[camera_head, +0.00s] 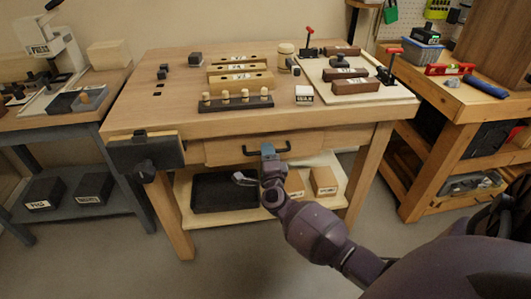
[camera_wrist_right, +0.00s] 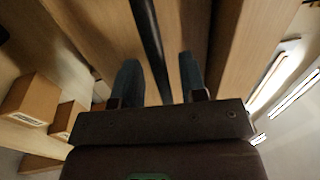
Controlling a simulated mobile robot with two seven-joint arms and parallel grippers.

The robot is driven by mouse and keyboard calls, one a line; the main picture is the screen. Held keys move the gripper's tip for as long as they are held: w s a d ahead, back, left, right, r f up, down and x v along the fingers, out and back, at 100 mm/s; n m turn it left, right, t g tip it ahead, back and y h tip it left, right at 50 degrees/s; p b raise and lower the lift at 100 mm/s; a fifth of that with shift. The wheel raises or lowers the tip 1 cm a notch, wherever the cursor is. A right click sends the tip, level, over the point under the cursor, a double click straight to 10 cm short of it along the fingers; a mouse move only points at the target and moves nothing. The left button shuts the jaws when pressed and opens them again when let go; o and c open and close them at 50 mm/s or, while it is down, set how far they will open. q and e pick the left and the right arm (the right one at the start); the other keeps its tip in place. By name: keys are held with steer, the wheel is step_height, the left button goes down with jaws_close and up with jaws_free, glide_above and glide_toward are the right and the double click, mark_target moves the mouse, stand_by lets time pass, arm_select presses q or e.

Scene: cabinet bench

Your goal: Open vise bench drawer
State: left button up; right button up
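The vise bench (camera_head: 150,115) stands in the middle, with its dark-jawed vise (camera_head: 146,152) at the front left. Its wooden drawer front (camera_head: 222,152) is under the top and bears a black bar handle (camera_head: 283,150). I cannot tell whether the drawer is fully closed. My right gripper (camera_head: 267,149) is at the middle of the handle. In the right wrist view, the handle bar (camera_wrist_right: 150,40) runs between the two spread fingers (camera_wrist_right: 158,78), with gaps beside it. The right gripper is open around the handle, not clamped. My left gripper is not in view.
Wooden blocks, a peg rack (camera_head: 236,102) and a board with clamps (camera_head: 350,92) lie on the bench top. A black tray (camera_head: 222,192) and boxes (camera_head: 323,181) stand on the lower shelf. Other benches flank left and right. The floor in front is clear.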

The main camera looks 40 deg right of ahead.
steer(key=shift+w+d+r, duration=0.1)
steer(key=shift+w+d, duration=0.1)
steer(key=shift+w, duration=0.15)
steer(key=c, duration=0.7)
jaws_close()
steer(key=shift+s+a, duration=0.15)
steer(key=shift+s, duration=0.15)
arm_select(q)
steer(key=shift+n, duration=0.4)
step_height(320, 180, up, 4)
steer(key=p, duration=0.5)
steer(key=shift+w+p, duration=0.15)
steer(key=shift+p, duration=0.15)
arm_select(e)
steer(key=r+v, duration=0.2)
steer(key=v, duration=1.2)
steer(key=s+r+v, duration=0.1)
steer(key=r+v, duration=0.2)
steer(key=v, duration=1)
steer(key=shift+s+a+r, duration=0.2)
steer(key=shift+s+a, duration=0.2)
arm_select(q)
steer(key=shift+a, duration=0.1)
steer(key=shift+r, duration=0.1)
arm_select(e)
steer(key=o, duration=0.7)
jaws_free()
